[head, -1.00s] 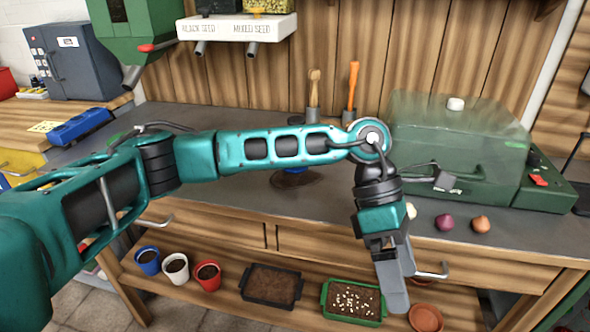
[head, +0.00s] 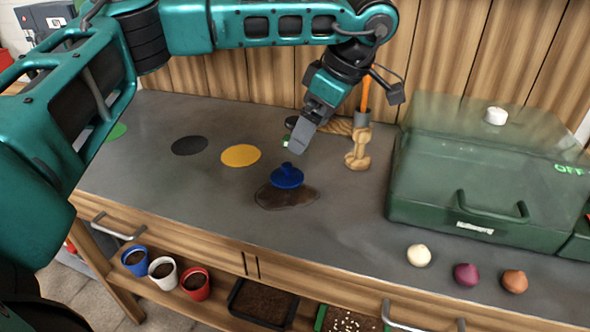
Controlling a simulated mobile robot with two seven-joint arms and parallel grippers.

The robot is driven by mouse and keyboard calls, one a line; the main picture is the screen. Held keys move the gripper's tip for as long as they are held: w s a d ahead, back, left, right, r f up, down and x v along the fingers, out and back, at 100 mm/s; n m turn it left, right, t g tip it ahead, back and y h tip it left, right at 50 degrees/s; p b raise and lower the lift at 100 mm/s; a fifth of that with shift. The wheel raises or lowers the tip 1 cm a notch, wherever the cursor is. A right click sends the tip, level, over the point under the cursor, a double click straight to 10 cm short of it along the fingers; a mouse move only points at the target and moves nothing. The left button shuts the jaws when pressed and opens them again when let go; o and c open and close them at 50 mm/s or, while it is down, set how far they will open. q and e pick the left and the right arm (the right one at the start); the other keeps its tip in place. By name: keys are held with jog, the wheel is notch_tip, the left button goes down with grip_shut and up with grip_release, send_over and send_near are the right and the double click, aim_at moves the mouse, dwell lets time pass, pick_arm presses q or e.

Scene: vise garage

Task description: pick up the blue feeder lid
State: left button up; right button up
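The blue feeder lid (head: 287,177), a low disc with a knob on top, lies on a dark brown stain (head: 284,197) on the grey worktop. My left gripper (head: 295,144) points down above and slightly behind the lid in the picture, apart from it. One broad grey finger shows; the other is mostly hidden, so its opening is unclear. Nothing is visibly held. My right gripper is not in view.
A black disc (head: 189,146) and a yellow disc (head: 240,155) lie left of the lid. A wooden tool (head: 358,152) stands behind right. A green clear-lidded box (head: 455,215) and several bulbs (head: 418,255) are at right.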

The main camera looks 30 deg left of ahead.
aim_at(287, 164)
pick_arm(q)
jog(key=x, duration=0.6)
jog(key=shift+s+b, duration=0.25)
jog(key=shift+b, duration=0.1)
jog(key=x, duration=0.4)
jog(key=shift+s+a+f+b, duration=0.2)
jog(key=shift+s+a+b, duration=0.1)
jog(key=shift+a+b, duration=0.15)
jog(key=shift+a+f, duration=0.15)
jog(key=shift+f, duration=0.25)
jog(key=c, duration=1.1)
